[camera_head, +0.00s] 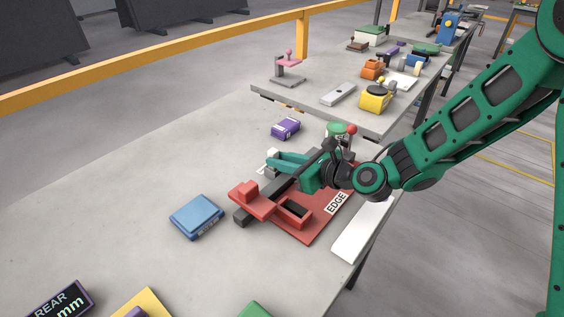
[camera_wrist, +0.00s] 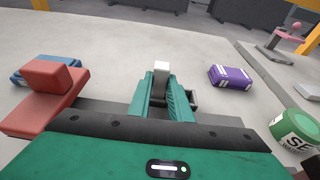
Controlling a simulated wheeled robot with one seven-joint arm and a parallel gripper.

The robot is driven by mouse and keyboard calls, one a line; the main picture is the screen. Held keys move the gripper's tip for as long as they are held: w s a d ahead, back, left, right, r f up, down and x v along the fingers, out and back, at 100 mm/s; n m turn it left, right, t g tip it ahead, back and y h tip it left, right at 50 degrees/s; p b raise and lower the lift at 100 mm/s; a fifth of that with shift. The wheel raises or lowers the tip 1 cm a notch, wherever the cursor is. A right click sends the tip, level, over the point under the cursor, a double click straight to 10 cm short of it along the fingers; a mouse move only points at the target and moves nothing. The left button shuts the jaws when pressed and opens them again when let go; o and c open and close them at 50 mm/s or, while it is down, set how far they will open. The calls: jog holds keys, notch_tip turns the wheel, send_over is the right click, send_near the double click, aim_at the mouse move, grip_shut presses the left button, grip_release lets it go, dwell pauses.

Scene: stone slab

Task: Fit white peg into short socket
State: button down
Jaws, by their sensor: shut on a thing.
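My gripper (camera_head: 282,163) has green fingers and is shut on the white peg (camera_head: 272,154), which shows as a small pale block at the fingertips. In the wrist view the white peg (camera_wrist: 161,66) sticks out beyond the fingers of my gripper (camera_wrist: 163,88). The gripper is above the grey slab, beside the far left of a red fixture (camera_head: 312,227). The fixture has a red frame with a dark opening (camera_head: 304,219); I cannot tell whether this is the short socket. A small dark hollow part (camera_wrist: 193,98) shows right of the fingers, partly hidden.
A red raised block (camera_head: 247,191) and dark bar stand near the gripper. A blue box (camera_head: 197,216) lies at left, a purple box (camera_head: 286,128) behind. A green can (camera_wrist: 296,131) stands at right. The slab (camera_head: 130,190) is clear on the left.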

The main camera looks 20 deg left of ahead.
jog(key=shift+f, duration=0.4)
jog(key=c, duration=1.6)
grip_release()
jog(key=shift+d, duration=0.1)
jog(key=v, duration=1.2)
jog(key=shift+s, duration=0.15)
